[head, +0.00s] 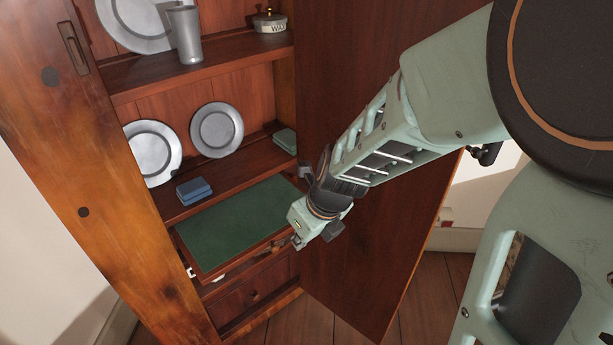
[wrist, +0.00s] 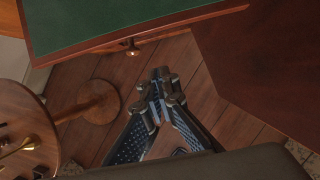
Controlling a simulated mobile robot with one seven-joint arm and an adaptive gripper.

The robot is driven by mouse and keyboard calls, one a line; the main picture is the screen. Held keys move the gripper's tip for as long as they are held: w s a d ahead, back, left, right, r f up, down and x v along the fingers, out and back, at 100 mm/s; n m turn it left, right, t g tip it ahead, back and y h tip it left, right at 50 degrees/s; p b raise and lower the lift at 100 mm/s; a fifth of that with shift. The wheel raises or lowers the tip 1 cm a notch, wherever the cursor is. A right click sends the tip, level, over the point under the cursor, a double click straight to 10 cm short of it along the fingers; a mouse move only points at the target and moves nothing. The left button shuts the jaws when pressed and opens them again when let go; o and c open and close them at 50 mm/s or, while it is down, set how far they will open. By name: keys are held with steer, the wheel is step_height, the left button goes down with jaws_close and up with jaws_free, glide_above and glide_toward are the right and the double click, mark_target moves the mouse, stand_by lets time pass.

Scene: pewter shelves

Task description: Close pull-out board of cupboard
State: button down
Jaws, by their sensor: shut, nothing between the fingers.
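The pull-out board (head: 235,222), with a green top and a wooden rim, sticks out from the cupboard (head: 70,130) below the shelf with the plates. The board (wrist: 120,18) also fills the top left of the wrist view, with a small brass knob (wrist: 132,48) on its front edge. My gripper (wrist: 160,82) is shut and empty in the wrist view, below the board's front edge in the picture and apart from the knob. In the head view my gripper (head: 297,241) is at the board's front right corner, where its fingertips are hard to make out.
The open cupboard door (head: 365,200) stands right of the board, close to my arm. Pewter plates (head: 217,130), a blue box (head: 194,191) and a green box (head: 285,140) occupy the shelf above. A round wooden table (wrist: 25,105) stands left in the wrist view.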

mark_target(287, 233)
steer(key=shift+w+a+f+b, duration=0.5)
steer(key=shift+w+a+f, duration=0.2)
steer(key=shift+w+a, duration=0.25)
steer(key=shift+w+a+f+b, duration=0.45)
steer(key=shift+w+a+f, duration=0.25)
steer(key=shift+w, duration=0.3)
